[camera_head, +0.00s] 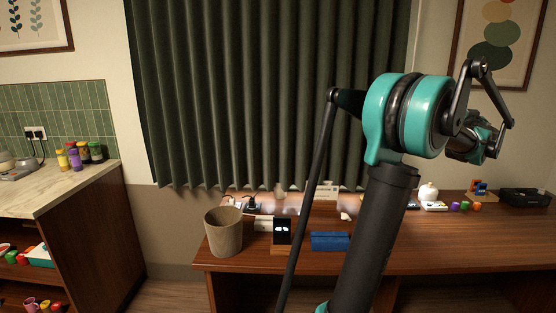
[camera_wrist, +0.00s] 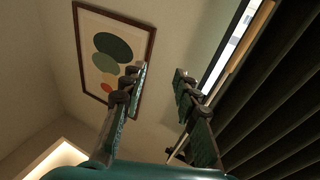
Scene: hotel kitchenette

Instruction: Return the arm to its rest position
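My arm (camera_head: 375,230) rises in front of the wooden desk in the head view. It bends at a large teal joint (camera_head: 400,112), and its dark linkage folds over to the right, well above the desk top. In the wrist view my gripper (camera_wrist: 158,80) is open, its two fingers wide apart with nothing between them. It faces up toward the wall and ceiling, with a framed picture (camera_wrist: 112,48) behind the left finger. The fingertips cannot be made out clearly in the head view.
The wooden desk (camera_head: 460,255) holds a beige cup (camera_head: 224,232), a dark phone on a stand (camera_head: 282,232), a blue box (camera_head: 329,241) and small coloured items at right. A dark curtain (camera_head: 240,90) hangs behind. A counter (camera_head: 60,185) stands left. Open air surrounds the raised arm.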

